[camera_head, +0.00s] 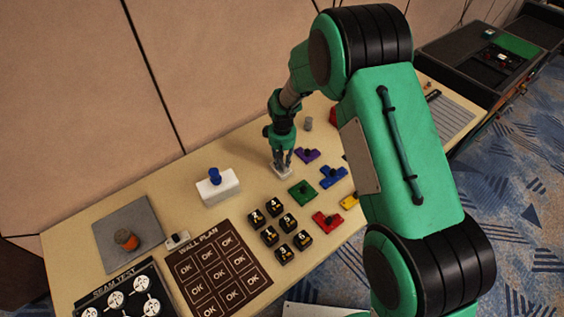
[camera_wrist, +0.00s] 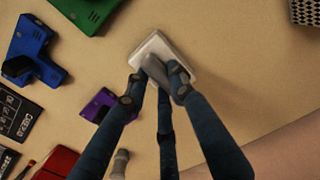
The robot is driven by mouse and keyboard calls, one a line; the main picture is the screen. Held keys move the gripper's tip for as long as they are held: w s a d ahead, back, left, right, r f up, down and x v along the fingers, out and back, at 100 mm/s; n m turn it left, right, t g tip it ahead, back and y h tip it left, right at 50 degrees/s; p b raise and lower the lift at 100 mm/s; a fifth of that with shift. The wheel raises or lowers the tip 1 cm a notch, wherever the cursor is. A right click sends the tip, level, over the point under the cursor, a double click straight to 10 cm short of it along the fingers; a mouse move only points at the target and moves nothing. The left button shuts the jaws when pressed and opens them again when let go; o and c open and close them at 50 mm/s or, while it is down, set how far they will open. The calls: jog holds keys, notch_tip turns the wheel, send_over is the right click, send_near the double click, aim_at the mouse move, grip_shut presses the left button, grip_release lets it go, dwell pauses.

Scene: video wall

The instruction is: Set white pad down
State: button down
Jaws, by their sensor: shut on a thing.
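The white pad (camera_head: 284,173) is a small square piece at my fingertips, over the tan table. In the wrist view the white pad (camera_wrist: 153,42) shows a rounded grey grip on it, between my fingers. My gripper (camera_head: 282,160) points down and is shut on this grip; in the wrist view my gripper (camera_wrist: 157,75) covers part of the pad. The pad is at or very near the table top; I cannot tell whether it touches.
A purple piece (camera_head: 307,155), a green piece (camera_head: 303,193) and a blue piece (camera_head: 333,177) lie right of the pad. A white block with a blue knob (camera_head: 217,187) stands left. Several black numbered cubes (camera_head: 270,235) sit in front. Table between block and pad is clear.

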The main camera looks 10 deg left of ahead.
aim_at(282, 162)
jog(key=shift+f, duration=0.1)
jog(key=c, duration=1.5)
grip_release()
notch_tip(282, 162, up, 12)
jog(key=p, duration=0.3)
